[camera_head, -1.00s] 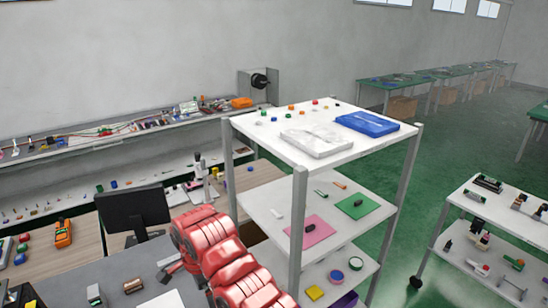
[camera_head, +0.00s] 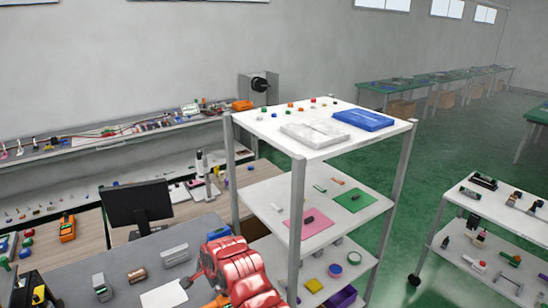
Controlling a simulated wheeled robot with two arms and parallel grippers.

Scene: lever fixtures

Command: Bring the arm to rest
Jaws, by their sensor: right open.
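My right arm (camera_head: 236,272), red and ribbed, comes up from the bottom edge between the dark grey bench and the shelf rack. My right gripper (camera_head: 190,281) is at its left end, over the bench's right part beside a white sheet. It is small in view and open, and I see nothing held in it. An orange part shows below the arm at the bottom edge. My left gripper does not show.
The dark grey bench (camera_head: 205,228) carries a grey block (camera_head: 175,255), a brown block (camera_head: 137,275) and the white sheet (camera_head: 163,295). A white shelf rack (camera_head: 295,147) stands close on the arm's right. A monitor (camera_head: 138,205) stands behind. Green floor (camera_head: 395,235) is free farther right.

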